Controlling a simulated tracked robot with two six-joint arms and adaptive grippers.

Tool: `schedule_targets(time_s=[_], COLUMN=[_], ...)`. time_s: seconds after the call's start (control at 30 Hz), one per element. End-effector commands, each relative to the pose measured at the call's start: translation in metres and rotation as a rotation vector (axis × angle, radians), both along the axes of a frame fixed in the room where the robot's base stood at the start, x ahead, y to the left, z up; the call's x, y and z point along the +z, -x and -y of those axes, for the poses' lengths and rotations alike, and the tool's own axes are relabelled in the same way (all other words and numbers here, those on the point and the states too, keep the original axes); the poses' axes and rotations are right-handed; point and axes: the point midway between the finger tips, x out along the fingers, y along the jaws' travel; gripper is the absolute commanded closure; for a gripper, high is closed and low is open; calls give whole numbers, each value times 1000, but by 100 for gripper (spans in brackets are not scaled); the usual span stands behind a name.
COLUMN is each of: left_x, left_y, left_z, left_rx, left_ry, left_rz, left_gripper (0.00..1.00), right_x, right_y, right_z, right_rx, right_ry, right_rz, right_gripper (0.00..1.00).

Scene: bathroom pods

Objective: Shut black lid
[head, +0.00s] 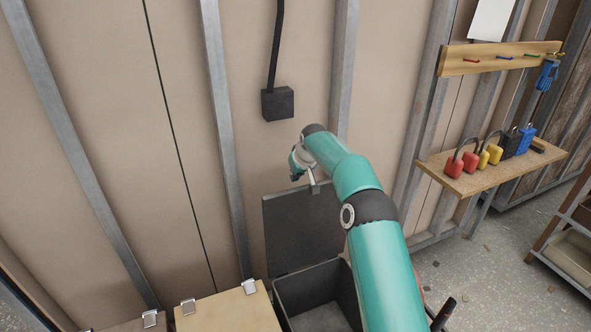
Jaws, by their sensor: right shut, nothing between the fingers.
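The black lid (300,232) stands open and upright at the back of a dark box (322,312), against the wall. The box's inside shows partly, and my right arm covers its right side. My right gripper (313,188) is at the lid's top edge, small and partly hidden by its own wrist. It is shut with nothing held. I cannot tell whether it touches the lid. My left gripper is not in view.
A tan box (228,312) with metal latches stands left of the dark box. A black wall box (278,104) with a cable hangs above. A shelf (490,168) with several padlocks is at the right. Open floor (470,268) lies below it.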

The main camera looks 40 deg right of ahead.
Motion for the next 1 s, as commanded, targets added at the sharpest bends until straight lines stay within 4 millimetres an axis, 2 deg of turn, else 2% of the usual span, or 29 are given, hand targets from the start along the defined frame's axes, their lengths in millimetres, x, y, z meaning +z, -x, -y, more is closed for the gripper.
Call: schedule_targets(time_s=[0.43, 1.0], left_x=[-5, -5], left_y=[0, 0], left_z=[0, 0], left_rx=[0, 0], left_ry=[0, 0], left_rz=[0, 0], left_gripper=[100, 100], right_x=[-7, -9], right_y=[28, 31], right_z=[-8, -10], right_rx=[-2, 0], right_ry=[-2, -2], right_rz=[-3, -1], right_gripper=[100, 100])
